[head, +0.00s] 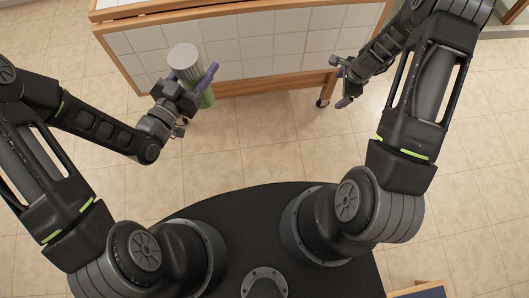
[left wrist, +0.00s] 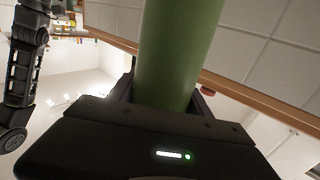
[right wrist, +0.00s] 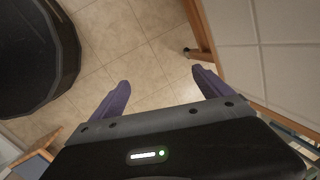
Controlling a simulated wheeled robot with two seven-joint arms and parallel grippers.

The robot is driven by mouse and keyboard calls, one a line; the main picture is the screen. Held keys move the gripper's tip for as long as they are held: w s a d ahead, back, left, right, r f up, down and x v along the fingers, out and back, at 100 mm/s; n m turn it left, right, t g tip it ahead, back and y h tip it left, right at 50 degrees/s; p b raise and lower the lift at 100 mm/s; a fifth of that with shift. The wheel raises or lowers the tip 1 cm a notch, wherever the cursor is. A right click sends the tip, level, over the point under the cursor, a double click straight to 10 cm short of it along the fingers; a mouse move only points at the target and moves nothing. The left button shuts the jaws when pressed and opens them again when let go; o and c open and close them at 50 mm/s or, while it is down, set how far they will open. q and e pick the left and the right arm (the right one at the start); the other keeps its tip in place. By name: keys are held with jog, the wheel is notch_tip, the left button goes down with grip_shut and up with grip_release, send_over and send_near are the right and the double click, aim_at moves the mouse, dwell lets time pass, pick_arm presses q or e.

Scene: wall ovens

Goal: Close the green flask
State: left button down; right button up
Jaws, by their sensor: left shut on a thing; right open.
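The green flask is gripped in front of the tiled island; its green body (head: 208,99) shows below my left gripper (head: 194,74). A grey ribbed lid (head: 184,57) shows at the flask's upper end in the head view; I cannot tell whether it is fully seated. My left gripper is shut around the flask. In the left wrist view the green body (left wrist: 178,50) rises between the fingers and runs out of the top edge.
A white-tiled island with wooden trim (head: 270,48) stands right behind the flask. Its leg with a caster (head: 324,92) is close to my right gripper. The tiled floor (head: 260,150) between my arms is clear.

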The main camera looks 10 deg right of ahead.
jog(key=s+a+f+n+y, duration=0.1)
jog(key=s+a+n, duration=0.5)
jog(key=a, duration=0.4)
jog(key=s+a+f+n+g+y, duration=0.1)
jog(key=s+a+n, duration=0.6)
jog(key=a, duration=0.3)
jog(key=s+a+f+n+g+y, duration=0.1)
jog(key=s+a+n, duration=0.5)
jog(key=a, duration=0.4)
jog(key=shift+s+a+n+y, duration=0.25)
jog(key=shift+s+n+y, duration=0.15)
jog(key=shift+s, duration=0.1)
